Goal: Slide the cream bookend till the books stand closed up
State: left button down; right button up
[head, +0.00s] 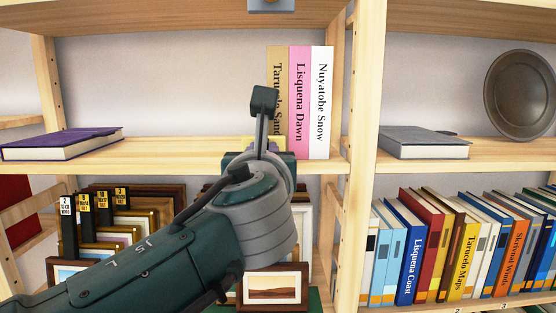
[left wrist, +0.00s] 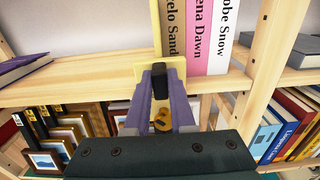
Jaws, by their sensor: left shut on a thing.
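Three books stand upright side by side on the middle shelf: the tan Tarucelo Sand (head: 276,62), the pink Lisquena Dawn (head: 300,100) and the white Nuyatobe Snow (head: 320,100). They show no clear gap between them. The cream bookend (left wrist: 155,35) stands at the left of the tan book and looks in contact with it. In the head view it is mostly hidden behind my left gripper (head: 264,105), with a little yellow showing. In the left wrist view my left gripper (left wrist: 159,78) is shut on the bookend near the shelf's front edge. My right gripper is out of view.
A purple book (head: 60,144) lies flat at the left of this shelf (head: 170,155), with bare shelf between. A wooden upright (head: 362,110) stands right of the white book. Beyond it are a grey book (head: 422,142) and a round plate (head: 519,95). Framed prints (head: 272,287) stand below.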

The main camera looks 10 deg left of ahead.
pick_arm(q)
jog(key=shift+w+d, duration=0.15)
jog(key=shift+d, duration=0.7)
jog(key=c, duration=0.8)
grip_release()
jog(key=shift+a, duration=0.1)
jog(key=shift+o, duration=0.2)
jog(key=b+v, duration=0.2)
jog(key=v, duration=0.8)
jog(key=shift+a, duration=0.15)
